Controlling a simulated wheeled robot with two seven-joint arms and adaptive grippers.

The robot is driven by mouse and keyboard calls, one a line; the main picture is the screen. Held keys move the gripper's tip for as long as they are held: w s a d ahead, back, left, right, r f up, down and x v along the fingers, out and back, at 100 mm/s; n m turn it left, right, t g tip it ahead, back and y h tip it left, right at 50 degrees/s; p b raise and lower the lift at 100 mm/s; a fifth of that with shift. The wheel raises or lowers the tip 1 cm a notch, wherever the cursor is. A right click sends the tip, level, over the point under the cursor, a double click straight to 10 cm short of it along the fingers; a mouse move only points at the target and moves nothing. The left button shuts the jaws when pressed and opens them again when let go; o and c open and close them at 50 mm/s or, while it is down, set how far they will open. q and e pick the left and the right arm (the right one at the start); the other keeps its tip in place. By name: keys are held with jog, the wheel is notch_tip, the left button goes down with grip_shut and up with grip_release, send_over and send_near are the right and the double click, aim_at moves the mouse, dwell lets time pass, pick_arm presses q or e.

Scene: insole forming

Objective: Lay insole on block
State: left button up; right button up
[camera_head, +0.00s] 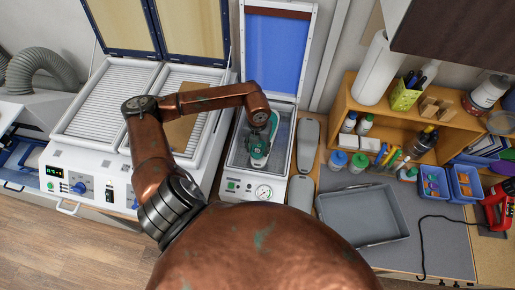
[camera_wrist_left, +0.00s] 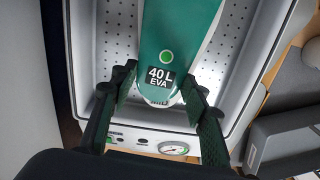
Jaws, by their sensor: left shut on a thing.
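The green insole (camera_wrist_left: 172,28), marked "40 L EVA", lies lengthwise over the perforated bed of the open press (camera_head: 237,172). My left gripper (camera_wrist_left: 160,86) is shut on its near end, one finger on each side. In the head view the left gripper (camera_head: 262,138) is over the press bed, and the insole (camera_head: 258,158) is partly hidden by it. A pale rim, perhaps of the block (camera_wrist_left: 212,38), shows along the insole's edge. The block is mostly hidden, and I cannot tell whether the insole touches it. My right gripper is not in view.
The press lid (camera_head: 275,52) with its blue sheet stands raised behind. Grey foot-shaped pieces (camera_head: 308,140) lie just right of the press. A white heater (camera_head: 98,100) stands left. A grey tray (camera_head: 362,215) and a wooden shelf (camera_head: 385,115) with bottles are at right.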

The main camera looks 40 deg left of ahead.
pick_arm(q)
jog(key=o, duration=1)
notch_tip(320, 180, up, 12)
